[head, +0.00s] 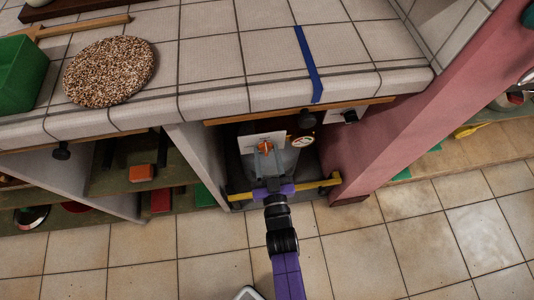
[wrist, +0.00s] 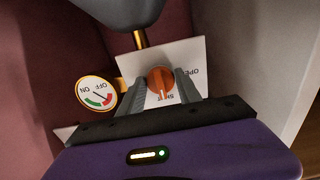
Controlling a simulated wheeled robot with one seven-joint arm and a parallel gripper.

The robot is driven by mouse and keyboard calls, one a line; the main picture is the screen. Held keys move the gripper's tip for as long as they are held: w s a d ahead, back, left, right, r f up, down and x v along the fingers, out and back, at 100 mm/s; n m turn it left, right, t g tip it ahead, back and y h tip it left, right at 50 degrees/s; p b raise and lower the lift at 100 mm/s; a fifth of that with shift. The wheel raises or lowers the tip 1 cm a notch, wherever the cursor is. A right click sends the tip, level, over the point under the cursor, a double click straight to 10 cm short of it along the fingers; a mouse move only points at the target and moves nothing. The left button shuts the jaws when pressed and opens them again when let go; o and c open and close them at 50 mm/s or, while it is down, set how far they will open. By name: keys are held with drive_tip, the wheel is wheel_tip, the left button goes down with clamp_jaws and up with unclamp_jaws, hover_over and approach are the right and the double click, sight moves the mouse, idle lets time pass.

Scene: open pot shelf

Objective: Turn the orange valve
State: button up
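The orange valve (head: 265,147) is a round knob on a white plate inside the open bay under the tiled counter. In the wrist view the valve (wrist: 160,79) has a pale line on its face, pointing down toward the lettering "SHUT". "OPEN" is printed to its right. My gripper (head: 268,165) reaches into the bay just in front of the valve. In the wrist view my gripper (wrist: 161,90) has its grey fingers apart, one on each side of the knob. Small gaps seem to show; contact cannot be told for certain.
A round gauge (wrist: 97,92) marked ON and OFF sits left of the plate in the wrist view. A grey tank (wrist: 118,10) and brass pipe (wrist: 139,39) are close by. A pink wall (head: 400,125) stands right of the bay. The tiled counter (head: 215,55) overhangs it.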

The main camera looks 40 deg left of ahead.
clamp_jaws()
drive_tip(key=shift+n, duration=0.3)
drive_tip(key=shift+w+d+f+n+b, duration=0.1)
drive_tip(key=shift+n+b, duration=0.6)
drive_tip(key=shift+n, duration=0.3)
drive_tip(key=n+b, duration=0.2)
drive_tip(key=n, duration=0.3)
drive_tip(key=n+b, duration=0.2)
drive_tip(key=n, duration=0.3)
drive_tip(key=n+b, duration=0.2)
drive_tip(key=n, duration=0.3)
drive_tip(key=shift+r, duration=0.25)
drive_tip(key=shift+n, duration=0.3)
drive_tip(key=o, duration=0.8)
unclamp_jaws()
drive_tip(key=shift+c, duration=0.2)
